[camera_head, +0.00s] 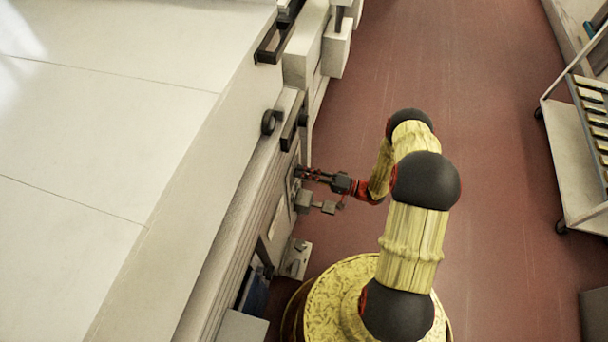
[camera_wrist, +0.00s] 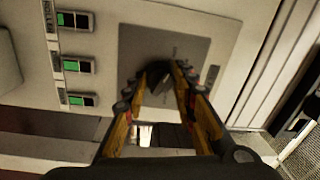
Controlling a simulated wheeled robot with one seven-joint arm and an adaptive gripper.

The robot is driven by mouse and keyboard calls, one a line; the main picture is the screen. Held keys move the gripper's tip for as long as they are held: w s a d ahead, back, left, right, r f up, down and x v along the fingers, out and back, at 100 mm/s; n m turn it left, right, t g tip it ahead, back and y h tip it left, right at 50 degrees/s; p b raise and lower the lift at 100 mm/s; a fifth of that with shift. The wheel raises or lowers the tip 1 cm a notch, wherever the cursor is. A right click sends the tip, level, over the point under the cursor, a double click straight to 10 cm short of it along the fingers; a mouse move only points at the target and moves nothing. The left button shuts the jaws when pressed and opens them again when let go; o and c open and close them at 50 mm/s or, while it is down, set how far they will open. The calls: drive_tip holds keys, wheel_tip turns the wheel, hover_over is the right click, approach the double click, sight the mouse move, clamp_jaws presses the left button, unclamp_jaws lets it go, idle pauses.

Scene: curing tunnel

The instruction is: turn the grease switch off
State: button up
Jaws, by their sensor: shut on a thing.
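In the wrist view, a grey plate (camera_wrist: 150,42) is set in the pale machine face. A dark switch knob (camera_wrist: 158,84) stands out from it, between my fingertips. My gripper (camera_wrist: 163,78) is shut on this knob, with one finger on each side. The fingers partly hide the knob, so its exact angle is hard to tell, and the markings on the plate are too small to read. In the head view, my gripper (camera_head: 302,173) reaches left to the side of the machine, and the knob is hidden there.
Several rocker switches with green faces (camera_wrist: 78,66) run in a column left of the plate. In the head view, a grey block (camera_head: 303,201) juts from the machine just below my gripper. A trolley (camera_head: 575,150) stands at the right. The red floor (camera_head: 480,90) between is clear.

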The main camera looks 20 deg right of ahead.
drive_tip(key=shift+s+f, duration=0.1)
idle(0.3)
drive_tip(key=o, duration=1.2)
drive_tip(key=shift+c, duration=0.2)
drive_tip(key=v, duration=1.1)
drive_tip(key=shift+s+d, duration=0.2)
drive_tip(key=shift+d, duration=0.2)
